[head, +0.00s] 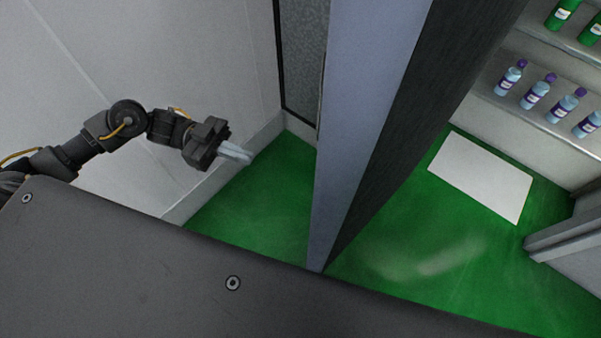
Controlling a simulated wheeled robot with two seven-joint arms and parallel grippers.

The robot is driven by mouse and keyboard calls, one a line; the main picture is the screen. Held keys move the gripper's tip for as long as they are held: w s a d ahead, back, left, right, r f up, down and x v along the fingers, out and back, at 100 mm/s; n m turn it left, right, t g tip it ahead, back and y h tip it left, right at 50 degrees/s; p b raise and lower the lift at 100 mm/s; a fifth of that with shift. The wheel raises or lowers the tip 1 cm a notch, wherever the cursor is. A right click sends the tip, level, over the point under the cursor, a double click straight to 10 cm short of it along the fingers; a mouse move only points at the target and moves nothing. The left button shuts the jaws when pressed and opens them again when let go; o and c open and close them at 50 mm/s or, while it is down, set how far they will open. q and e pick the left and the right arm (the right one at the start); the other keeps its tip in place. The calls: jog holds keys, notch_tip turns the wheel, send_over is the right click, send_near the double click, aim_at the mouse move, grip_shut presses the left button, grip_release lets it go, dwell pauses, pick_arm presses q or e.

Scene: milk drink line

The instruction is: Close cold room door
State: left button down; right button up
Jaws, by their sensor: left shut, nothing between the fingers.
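The cold room door (365,110) appears as a tall, thick panel in the middle of the head view. I see it nearly edge-on, with a pale blue-grey side and a dark side facing right. It looks to stand open, with the shelved space visible to its right. My left gripper (248,157) is to the left of the door, above the green floor. Its fingers are together and empty, and a gap shows between them and the door. No handle can be made out. My right gripper is not in view.
Shelves (545,125) with several blue and green bottles (535,90) stand at the upper right. A white mat or panel (482,175) lies on the green floor (420,255). A pale wall (190,60) rises behind my left arm. A grey frame-like piece (565,240) is at the right edge.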

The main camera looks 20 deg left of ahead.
pick_arm(q)
jog(key=s+d+p, duration=0.1)
jog(key=d+p, duration=0.4)
jog(key=d, duration=0.8)
jog(key=shift+d, duration=0.25)
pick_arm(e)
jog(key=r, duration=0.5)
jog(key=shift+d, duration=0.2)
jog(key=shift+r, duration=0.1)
